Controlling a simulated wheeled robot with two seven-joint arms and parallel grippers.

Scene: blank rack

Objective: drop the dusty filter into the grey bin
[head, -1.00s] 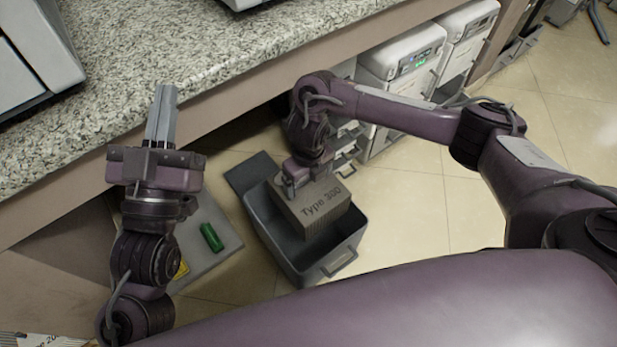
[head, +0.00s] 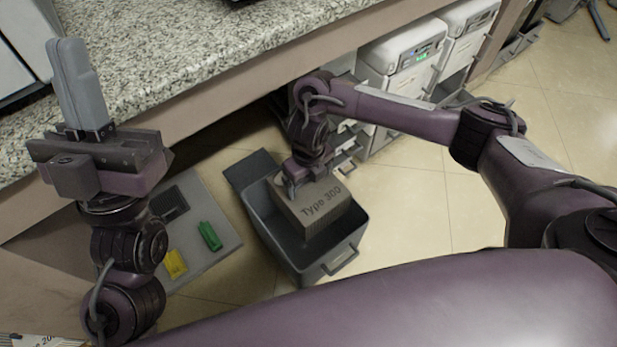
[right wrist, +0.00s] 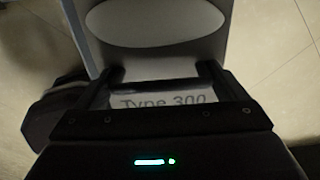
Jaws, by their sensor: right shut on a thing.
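The filter (head: 314,213) is a grey-brown block marked "Type 300". It sits within the opening of the grey bin (head: 318,270), an open box with a handle on its near side, standing on the floor. My right gripper (head: 308,178) is shut on the filter's top from above. In the right wrist view the filter's lettered face (right wrist: 163,101) shows between the fingers. I cannot tell whether the filter touches the bin's bottom. My left gripper (head: 76,85) points up at the left, in front of the counter, with its fingers together and empty.
A grey floor panel (head: 225,240) left of the bin holds a green block (head: 210,236) and a yellow piece (head: 175,263). A granite counter (head: 210,45) runs above. White machines (head: 400,55) stand beneath it at the right. The tiled floor right of the bin is clear.

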